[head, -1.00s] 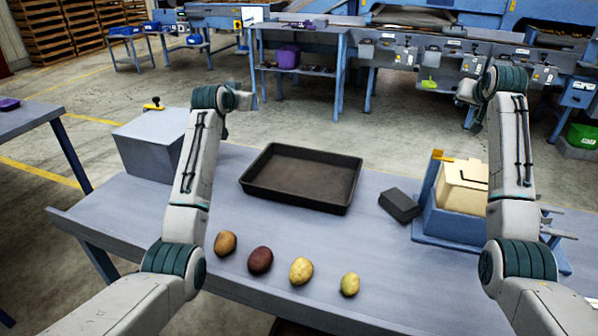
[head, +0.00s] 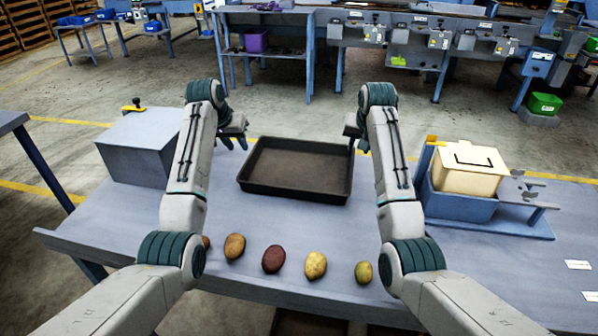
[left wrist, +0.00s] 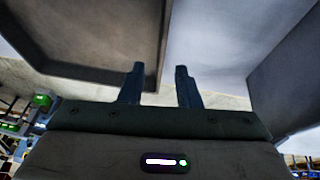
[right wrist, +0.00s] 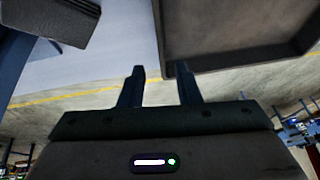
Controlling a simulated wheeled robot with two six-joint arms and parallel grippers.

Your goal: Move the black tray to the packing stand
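The black tray (head: 295,171) lies flat and empty on the grey table. My left gripper (head: 236,142) is at its left side, near the far corner. My right gripper (head: 354,141) is at its right side, near the far corner. Both grippers are open. In the left wrist view the tray's edge (left wrist: 95,75) runs between the lines of the two fingers (left wrist: 159,85). The right wrist view shows the same for the tray (right wrist: 235,55) and fingers (right wrist: 159,85). I cannot tell whether either touches it. No surface is clearly identifiable as the packing stand.
Several potatoes (head: 273,259) lie in a row before the tray. A grey box (head: 140,147) stands left; a blue holder with a cream box (head: 467,168) stands right. A dark block (right wrist: 62,18) shows in the right wrist view. Another table (head: 12,121) is at far left.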

